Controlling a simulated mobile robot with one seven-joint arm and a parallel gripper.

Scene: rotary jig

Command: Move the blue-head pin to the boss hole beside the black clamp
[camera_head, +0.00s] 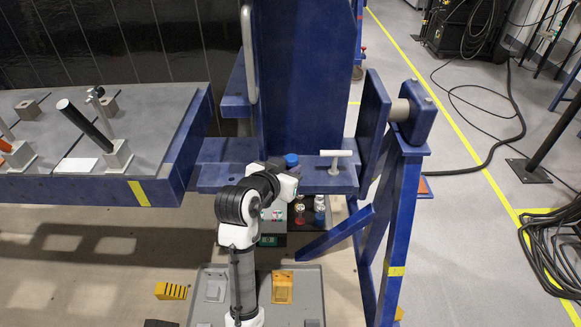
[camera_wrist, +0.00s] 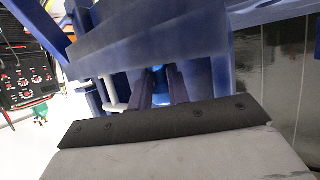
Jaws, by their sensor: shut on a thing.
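The blue-head pin (camera_head: 291,160) shows its round blue head at the blue ledge below the upright blue plate. My gripper (camera_head: 279,169) is at the head, and its fingers are partly hidden by my wrist. In the wrist view the two dark fingers (camera_wrist: 160,85) close on a blue piece, the pin's head (camera_wrist: 158,97). Its shank is hidden, so I cannot tell whether it sits in a hole. The black clamp (camera_head: 85,125), with a long slanted black handle, stands on the grey plate at left.
A white T-handle pin (camera_head: 335,160) stands on the ledge just right of my gripper. The upright blue plate (camera_head: 305,75) rises close behind. An orange-tipped clamp (camera_head: 15,152) is at far left. A grey tray (camera_head: 305,312) lies below, with a yellow block (camera_head: 171,290) beside it.

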